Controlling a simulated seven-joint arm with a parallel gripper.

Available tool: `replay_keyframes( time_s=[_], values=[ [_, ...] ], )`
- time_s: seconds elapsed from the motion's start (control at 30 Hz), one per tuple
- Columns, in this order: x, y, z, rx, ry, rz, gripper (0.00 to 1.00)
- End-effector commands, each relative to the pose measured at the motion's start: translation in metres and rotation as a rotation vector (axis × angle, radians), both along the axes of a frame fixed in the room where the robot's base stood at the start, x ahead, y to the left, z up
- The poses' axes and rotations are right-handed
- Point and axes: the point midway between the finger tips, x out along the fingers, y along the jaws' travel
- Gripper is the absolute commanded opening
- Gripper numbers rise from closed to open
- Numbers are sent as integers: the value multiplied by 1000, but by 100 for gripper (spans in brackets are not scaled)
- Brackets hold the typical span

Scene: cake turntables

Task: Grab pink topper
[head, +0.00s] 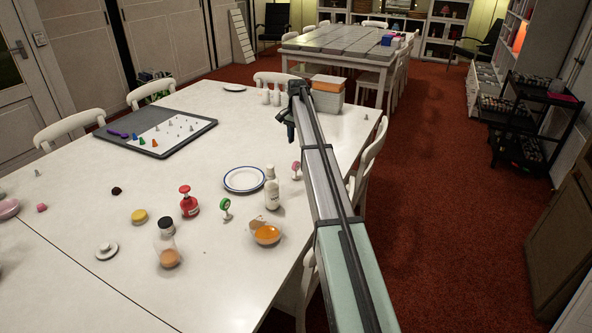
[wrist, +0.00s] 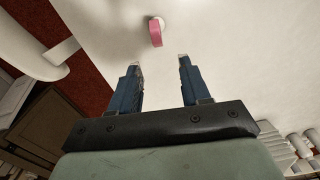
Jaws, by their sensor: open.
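The pink topper (head: 296,166) stands on the white table near its right edge, just right of a white bottle. In the wrist view the pink topper (wrist: 156,34) shows near the top, with a pale round part beside it. My gripper (head: 290,122) is above the table, beyond the topper in the head view. In the wrist view my gripper (wrist: 158,62) has its two blue fingers spread wide and nothing between them. The topper lies past the fingertips, roughly in line with the gap, and is not touched.
Close by are the white bottle (head: 272,187), a blue-rimmed plate (head: 245,179), a green topper (head: 226,208) and a bowl with orange content (head: 267,235). A box with an orange top (head: 327,84) stands behind the gripper. A chair (head: 368,160) is at the table's right edge.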

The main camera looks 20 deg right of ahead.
Motion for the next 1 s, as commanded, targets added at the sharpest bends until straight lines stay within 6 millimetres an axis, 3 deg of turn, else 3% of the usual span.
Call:
replay_keyframes(
  time_s=[0.4, 0.77, 1.0],
  values=[
    [-1, 1, -65, 0, 1, -2, 47],
    [-4, 2, -88, 0, 0, -3, 47],
    [-9, 4, -118, 0, 0, -3, 47]
  ],
)
